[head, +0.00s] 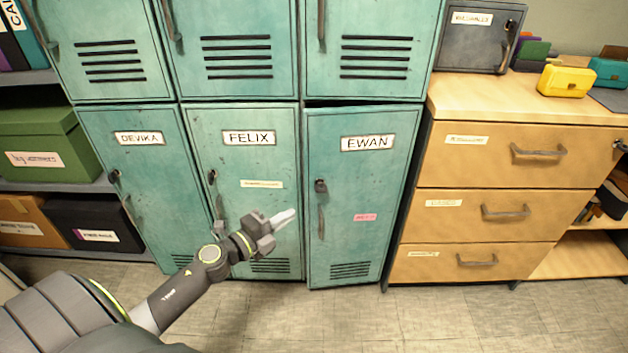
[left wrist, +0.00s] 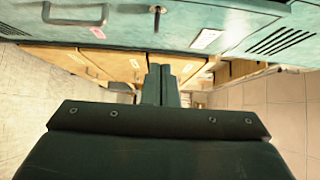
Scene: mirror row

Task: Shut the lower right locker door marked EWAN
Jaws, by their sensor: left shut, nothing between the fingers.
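The EWAN door (head: 362,200) is the teal lower right locker door in the head view. It stands slightly ajar, with a dark gap along its top edge. Its name label, lock, handle and pink sticker face me. My left gripper (head: 288,216) is shut and empty. In the head view it shows in front of the FELIX door (head: 243,165), pointing right towards the EWAN door's handle side. I cannot tell if it touches anything. In the left wrist view the closed fingers (left wrist: 160,86) show below teal locker fronts. My right gripper is not in view.
A wooden drawer cabinet (head: 500,175) stands right of the EWAN door. The DEVIKA door (head: 140,180) is at the left, beside shelves with a green box (head: 45,145). Upper lockers sit above. The tiled floor (head: 450,320) in front is clear.

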